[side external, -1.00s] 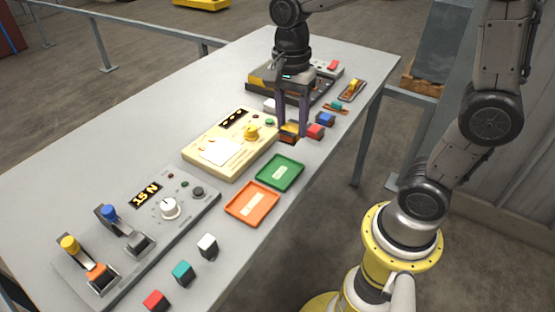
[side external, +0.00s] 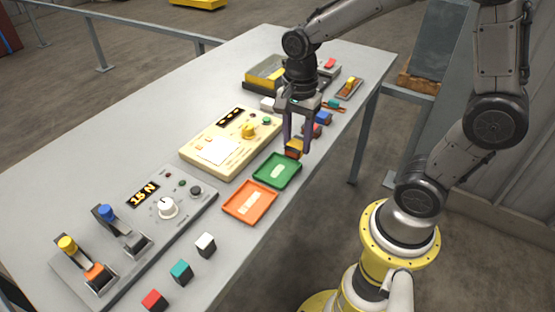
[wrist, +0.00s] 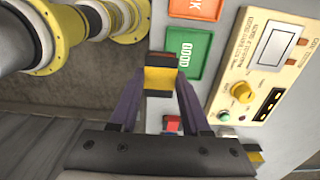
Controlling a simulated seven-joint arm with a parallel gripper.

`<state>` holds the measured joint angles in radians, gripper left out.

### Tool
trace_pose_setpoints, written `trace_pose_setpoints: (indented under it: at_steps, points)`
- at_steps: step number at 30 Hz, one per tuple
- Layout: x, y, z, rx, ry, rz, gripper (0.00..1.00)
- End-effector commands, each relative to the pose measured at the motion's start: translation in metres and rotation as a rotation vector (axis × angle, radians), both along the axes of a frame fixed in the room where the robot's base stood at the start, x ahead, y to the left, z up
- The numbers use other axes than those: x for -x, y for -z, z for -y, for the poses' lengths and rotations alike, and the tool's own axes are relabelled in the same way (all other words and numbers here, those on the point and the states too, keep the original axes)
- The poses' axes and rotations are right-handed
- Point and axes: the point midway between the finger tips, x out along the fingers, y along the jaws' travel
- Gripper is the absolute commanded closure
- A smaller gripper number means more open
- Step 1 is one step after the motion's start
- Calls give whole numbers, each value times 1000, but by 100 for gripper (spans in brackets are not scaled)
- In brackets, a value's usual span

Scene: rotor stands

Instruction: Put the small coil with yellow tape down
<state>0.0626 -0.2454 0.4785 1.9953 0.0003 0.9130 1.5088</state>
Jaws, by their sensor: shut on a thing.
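My gripper (side external: 296,146) is shut on the small coil with yellow tape (side external: 293,150). In the wrist view the coil (wrist: 160,78) is a dark-ended piece with a wide yellow band, between the two purple fingers. The green tray (side external: 277,170) lies just nearer than the coil in the side view. In the wrist view the green tray (wrist: 184,66) reads GOOD and shows beside and partly behind the coil. The coil looks held up near the tray's edge. Its exact height above the table is hard to tell.
An orange tray (side external: 250,202) lies beside the green one. A cream meter (side external: 212,158) with a yellow knob stands behind them. A blue block (side external: 323,118) and a red block (wrist: 172,124) sit near my fingers. A grey control panel (side external: 185,210) fills the near left.

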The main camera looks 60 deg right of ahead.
Motion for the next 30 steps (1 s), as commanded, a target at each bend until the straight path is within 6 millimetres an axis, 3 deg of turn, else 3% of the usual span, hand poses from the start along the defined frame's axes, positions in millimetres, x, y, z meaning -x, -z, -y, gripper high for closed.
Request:
trace_pose_setpoints:
  at_steps: [3, 9, 14, 22, 30]
  points:
    - [-19, 22, 1, 0, 0, -7, 100]
    - [-40, 46, 2, 0, 0, -1, 100]
    - [-47, 54, 3, 0, 0, -1, 100]
    - [-53, 87, 3, 0, 0, -1, 100]
    - [-53, 91, 3, 0, 0, 2, 100]
